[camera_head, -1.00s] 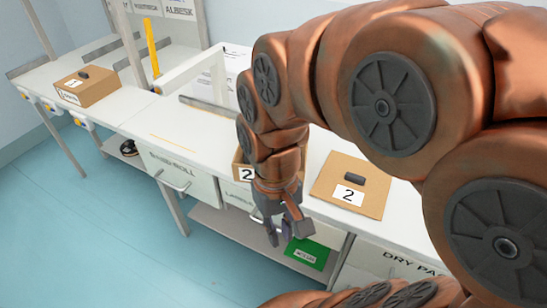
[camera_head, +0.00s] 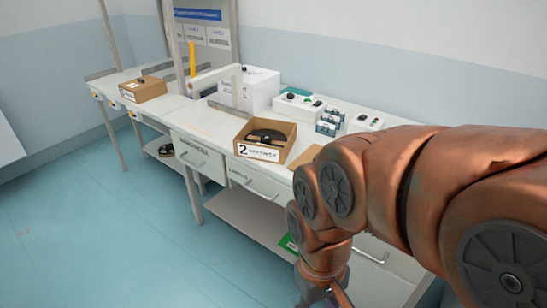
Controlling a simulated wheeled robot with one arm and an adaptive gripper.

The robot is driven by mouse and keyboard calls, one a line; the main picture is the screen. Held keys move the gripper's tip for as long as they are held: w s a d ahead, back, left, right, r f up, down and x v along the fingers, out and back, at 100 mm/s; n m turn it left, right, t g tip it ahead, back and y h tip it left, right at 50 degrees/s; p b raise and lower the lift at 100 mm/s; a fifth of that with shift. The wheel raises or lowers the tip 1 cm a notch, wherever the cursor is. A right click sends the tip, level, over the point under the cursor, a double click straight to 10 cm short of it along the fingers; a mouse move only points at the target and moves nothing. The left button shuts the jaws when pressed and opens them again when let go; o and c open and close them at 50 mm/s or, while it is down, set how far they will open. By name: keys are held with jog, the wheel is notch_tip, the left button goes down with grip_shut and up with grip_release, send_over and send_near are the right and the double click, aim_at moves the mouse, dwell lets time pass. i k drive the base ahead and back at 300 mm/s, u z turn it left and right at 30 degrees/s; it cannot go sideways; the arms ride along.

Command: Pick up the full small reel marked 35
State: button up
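No reel with a readable 35 shows. A dark reel (camera_head: 266,136) lies in the open cardboard box (camera_head: 260,151) labelled 2 on the bench. More dark round items, perhaps reels (camera_head: 166,150), lie on the low shelf under the left bench; their marks are too small to read. My gripper (camera_head: 326,299) hangs low at the bottom edge, in front of the bench and well away from the box. Its fingertips are cut off by the frame, so its opening is hidden.
A cardboard box (camera_head: 143,90) stands on the left bench. A white case (camera_head: 251,89), a white unit (camera_head: 297,105) and small teal boxes (camera_head: 330,123) stand behind the box labelled 2. Drawers (camera_head: 254,182) line the bench front. The floor (camera_head: 110,220) at left is clear.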

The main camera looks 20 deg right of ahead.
aim_at(276, 138)
jog(key=u, duration=0.75)
jog(key=i, duration=1.25)
jog(key=z, duration=0.4)
jog(key=i, duration=0.55)
jog(key=z, duration=0.45)
